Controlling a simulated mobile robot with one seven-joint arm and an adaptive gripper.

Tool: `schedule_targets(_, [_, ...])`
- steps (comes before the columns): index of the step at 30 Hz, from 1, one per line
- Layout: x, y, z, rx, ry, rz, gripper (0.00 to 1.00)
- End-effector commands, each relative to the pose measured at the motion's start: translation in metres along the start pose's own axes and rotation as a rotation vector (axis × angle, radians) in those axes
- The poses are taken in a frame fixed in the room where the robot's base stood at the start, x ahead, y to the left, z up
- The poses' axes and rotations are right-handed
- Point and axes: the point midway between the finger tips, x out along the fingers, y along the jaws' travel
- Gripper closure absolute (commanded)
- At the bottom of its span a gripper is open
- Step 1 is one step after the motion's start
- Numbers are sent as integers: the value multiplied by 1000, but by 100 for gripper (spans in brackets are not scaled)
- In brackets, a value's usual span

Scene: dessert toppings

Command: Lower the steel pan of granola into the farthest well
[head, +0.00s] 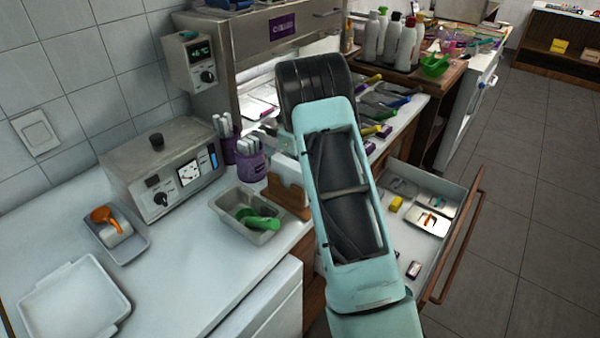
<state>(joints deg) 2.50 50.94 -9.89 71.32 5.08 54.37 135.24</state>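My arm (345,190) reaches up through the middle of the head view and ends in a black ribbed part near the steel unit. My gripper is not visible; it is hidden behind or beyond this part. I cannot make out the steel pan of granola or the wells anywhere. The steel unit (265,45) with a purple label stands at the back, and its lit lower opening is partly covered by my arm.
A grey tub (228,203) with a green scoop, a steel control box (165,165) and a white tray (73,305) stand on the left counter. Purple cups hold white-handled tools. An open drawer (450,250) juts out at right. Squeeze bottles (390,40) stand behind. The floor at right is clear.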

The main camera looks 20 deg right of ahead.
Motion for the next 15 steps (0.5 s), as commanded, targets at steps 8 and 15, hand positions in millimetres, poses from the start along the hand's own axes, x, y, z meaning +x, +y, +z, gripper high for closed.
schedule_targets(8, [13,18,0,-8,15,34,100])
schedule_targets(15, [18,20,0,-9,15,34,100])
